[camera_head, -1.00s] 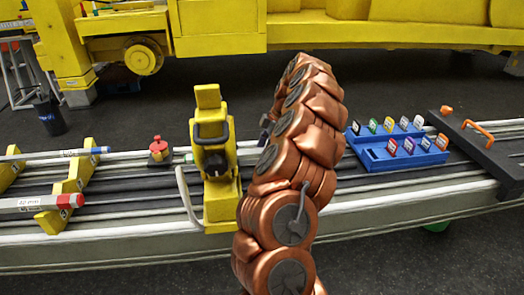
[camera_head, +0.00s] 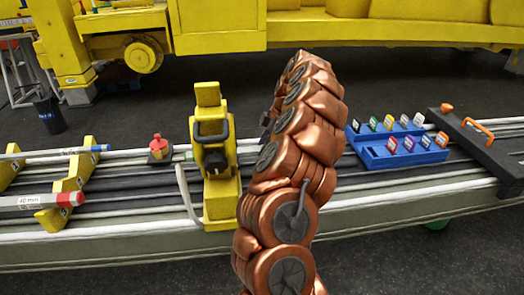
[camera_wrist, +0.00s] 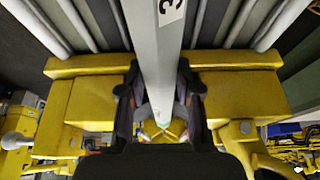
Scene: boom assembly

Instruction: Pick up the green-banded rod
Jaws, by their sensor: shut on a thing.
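In the wrist view a light grey rod (camera_wrist: 166,60) with a white printed label runs down from the top edge between the two dark fingers of my gripper (camera_wrist: 158,102). The fingers are shut on it from both sides. A pale green patch (camera_wrist: 150,129) shows at the rod's lower end. A yellow support (camera_wrist: 240,95) lies on both sides of the fingers; whether the rod touches it is unclear. In the head view my copper-coloured arm hides the gripper and most of the held rod.
A yellow clamp-like device (camera_head: 221,190) stands left of my arm on the railed bench. A blue tray (camera_head: 398,152) with several coloured tags is to the right, beside a black bar with an orange handle (camera_head: 478,128). Blue-banded (camera_head: 80,151) and red-banded (camera_head: 45,201) rods rest on yellow supports at left.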

